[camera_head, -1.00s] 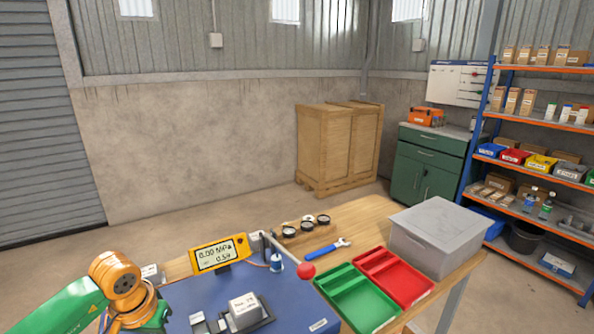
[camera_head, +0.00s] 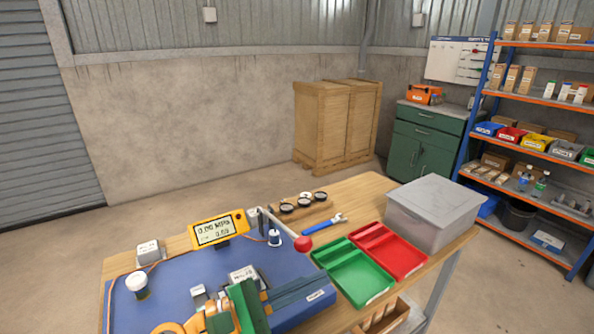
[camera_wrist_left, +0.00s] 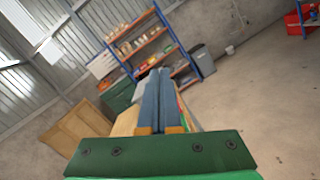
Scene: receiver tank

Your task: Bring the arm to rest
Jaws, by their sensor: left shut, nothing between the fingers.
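My left gripper (camera_head: 325,288) is at the bottom of the head view, its green body low over the blue mat and its two blue-grey fingers pointing right. In the left wrist view the fingers (camera_wrist_left: 160,78) lie side by side, shut and empty, pointing toward the shelves. My orange and green left arm (camera_head: 190,323) comes in at the bottom edge. The gripper partly hides a small labelled block (camera_head: 243,275) on the mat. My right gripper is not in view.
The blue mat (camera_head: 180,285) holds a white-capped jar (camera_head: 137,284) and a red-knobbed lever (camera_head: 302,244). A yellow gauge (camera_head: 218,230) stands behind. Green (camera_head: 355,278) and red (camera_head: 395,252) trays and a grey box (camera_head: 432,212) stand to the right.

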